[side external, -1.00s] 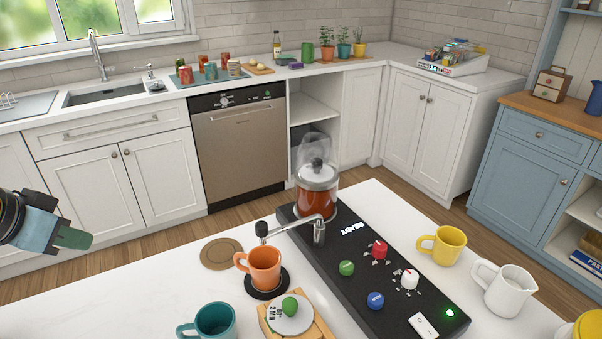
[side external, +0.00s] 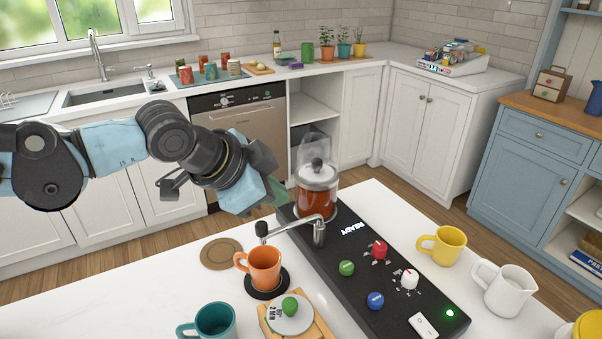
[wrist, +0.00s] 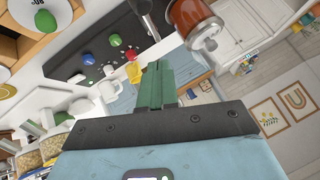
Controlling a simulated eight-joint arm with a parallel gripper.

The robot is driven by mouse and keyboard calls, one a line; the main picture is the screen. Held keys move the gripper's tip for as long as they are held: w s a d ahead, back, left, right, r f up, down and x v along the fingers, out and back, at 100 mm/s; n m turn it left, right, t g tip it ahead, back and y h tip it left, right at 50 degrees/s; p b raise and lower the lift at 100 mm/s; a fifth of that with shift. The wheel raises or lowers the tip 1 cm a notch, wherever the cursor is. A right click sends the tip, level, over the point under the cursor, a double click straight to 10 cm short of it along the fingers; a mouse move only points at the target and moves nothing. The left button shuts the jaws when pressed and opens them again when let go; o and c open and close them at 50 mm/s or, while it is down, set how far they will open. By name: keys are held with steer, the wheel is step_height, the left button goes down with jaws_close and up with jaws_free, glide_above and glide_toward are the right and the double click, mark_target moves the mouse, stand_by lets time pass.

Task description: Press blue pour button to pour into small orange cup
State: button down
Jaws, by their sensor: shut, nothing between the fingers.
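The black pour machine (side external: 330,267) lies on the white counter with a green button (side external: 346,268), a blue button (side external: 376,300), a red knob (side external: 379,249) and a white knob (side external: 410,280). A small orange cup (side external: 263,266) stands on a dark round coaster under the spout (side external: 290,226). A glass jar of reddish-brown liquid (side external: 316,190) sits at the machine's far end. My gripper (side external: 278,192) is left of the jar, behind the spout, with its green fingers shut and empty. In the wrist view the shut fingers (wrist: 155,85) show, and the blue button (wrist: 88,41) lies up and left.
A yellow mug (side external: 442,246) and a white pitcher (side external: 503,289) stand right of the machine. A brown coaster (side external: 221,253) lies left of the cup.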

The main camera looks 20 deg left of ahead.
steer(key=s+d+f+m+h, duration=0.1)
steer(key=d+m, duration=0.4)
steer(key=d, duration=1.1)
step_height(320, 180, down, 2)
steer(key=shift+s+d+f+h, duration=0.2)
steer(key=shift+s+d+h, duration=0.2)
steer(key=shift+s, duration=0.45)
steer(key=shift+f, duration=0.1)
glide_toward(382, 295)
steer(key=shift+w+d+f, duration=0.35)
steer(key=shift+w+d, duration=0.2)
steer(key=shift+w, duration=0.15)
steer(key=shift+w+d+f, duration=0.4)
steer(key=shift+w+d, duration=0.1)
steer(key=shift+w, duration=0.2)
steer(key=shift+w+d+f, duration=0.35)
steer(key=shift+w+d, duration=0.2)
steer(key=shift+w, duration=0.15)
steer(key=shift+f, duration=0.2)
steer(key=shift+f, duration=0.25)
steer(key=shift+f, duration=0.8)
steer(key=shift+r, duration=1.25)
